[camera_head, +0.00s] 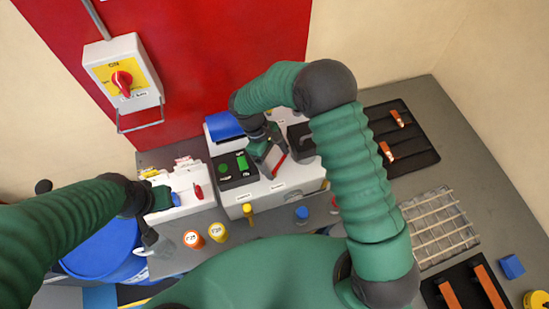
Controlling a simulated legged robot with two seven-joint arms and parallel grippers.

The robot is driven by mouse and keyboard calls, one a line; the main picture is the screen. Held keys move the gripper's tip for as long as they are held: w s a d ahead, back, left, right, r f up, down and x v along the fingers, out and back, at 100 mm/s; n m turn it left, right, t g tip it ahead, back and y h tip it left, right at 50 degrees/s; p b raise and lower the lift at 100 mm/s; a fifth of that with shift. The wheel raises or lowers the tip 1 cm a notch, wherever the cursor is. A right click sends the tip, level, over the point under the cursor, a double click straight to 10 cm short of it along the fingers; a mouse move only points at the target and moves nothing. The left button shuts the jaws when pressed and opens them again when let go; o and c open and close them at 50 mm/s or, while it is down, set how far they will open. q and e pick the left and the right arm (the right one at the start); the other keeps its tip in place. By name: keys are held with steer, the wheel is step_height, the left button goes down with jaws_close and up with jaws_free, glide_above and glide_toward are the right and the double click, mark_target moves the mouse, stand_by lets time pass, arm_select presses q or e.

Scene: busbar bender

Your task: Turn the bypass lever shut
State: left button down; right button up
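A slim red lever-like bar (279,166) shows on the white bender (283,190), right beside my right gripper (268,160). It may be the bypass lever, but its label is too small to read. My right gripper is over the top of the machine, with its fingers pointing down close to the bar. I cannot tell whether it touches the bar or is open or shut. My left gripper (152,242) hangs at the left, near the blue drum, far from the bar. Its fingers are too small to judge.
A white unit with a red handle (198,192) stands left of the bender. Orange and yellow caps (193,239) line the front. A blue drum (100,250), black tray (410,150) and wire rack (438,228) flank it.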

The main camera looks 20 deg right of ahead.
steer(key=shift+w+d, duration=0.15)
steer(key=shift+w, duration=0.1)
steer(key=c, duration=1)
steer(key=shift+r, duration=0.1)
steer(key=c, duration=0.4)
steer(key=shift+w, duration=0.1)
steer(key=shift+c, duration=0.9)
steer(key=shift+r, duration=0.1)
steer(key=shift+w, duration=0.1)
